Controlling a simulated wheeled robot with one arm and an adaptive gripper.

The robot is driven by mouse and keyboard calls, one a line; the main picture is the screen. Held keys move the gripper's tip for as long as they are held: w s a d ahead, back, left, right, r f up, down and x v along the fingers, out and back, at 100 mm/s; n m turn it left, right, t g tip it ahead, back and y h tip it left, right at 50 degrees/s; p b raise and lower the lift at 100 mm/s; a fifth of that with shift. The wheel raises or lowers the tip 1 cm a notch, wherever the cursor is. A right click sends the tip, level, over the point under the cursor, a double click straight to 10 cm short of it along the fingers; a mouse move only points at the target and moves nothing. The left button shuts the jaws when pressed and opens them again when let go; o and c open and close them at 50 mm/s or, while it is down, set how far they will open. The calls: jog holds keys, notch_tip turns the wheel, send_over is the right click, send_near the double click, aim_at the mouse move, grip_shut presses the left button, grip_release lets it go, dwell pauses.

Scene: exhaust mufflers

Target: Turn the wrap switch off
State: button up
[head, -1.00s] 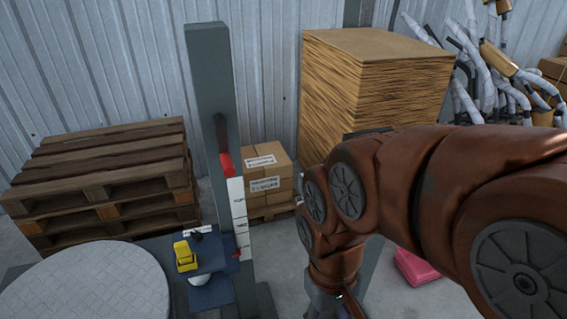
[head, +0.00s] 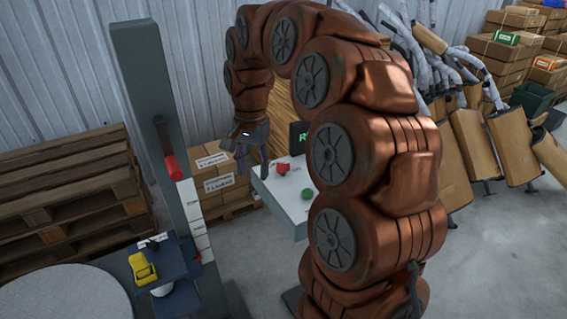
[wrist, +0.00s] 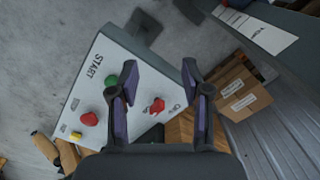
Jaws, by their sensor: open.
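A grey control box (head: 275,205) with a white sloped face stands right of the column. A red switch knob (head: 283,169) shows on its face in the head view. In the wrist view the red knob (wrist: 158,105) lies by a small label that seems to read "OFF", and it appears between my fingers in the picture. I cannot read how the knob is turned. My gripper (head: 253,163) is open and empty, above the left end of the box. Its two fingers point at the panel in the wrist view (wrist: 160,72), apart from the knob.
The panel also has a green button (wrist: 111,81) by "START", a red button (wrist: 89,118) and a yellow button (wrist: 76,135). A dark screen (head: 299,137) with green text stands behind. The grey column (head: 150,90) with a red handle rises at left. Cartons (head: 218,172) sit behind.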

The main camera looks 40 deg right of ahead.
jog(key=w+d+f+m, duration=0.1)
jog(key=w+d+m, duration=0.3)
jog(key=w+d, duration=0.25)
jog(key=m, duration=0.4)
send_over(283, 164)
jog(key=shift+f+h, duration=0.3)
jog(key=shift+f, duration=0.8)
jog(key=shift+f+p, duration=1.1)
jog(key=shift+f, duration=2.7)
grip_shut()
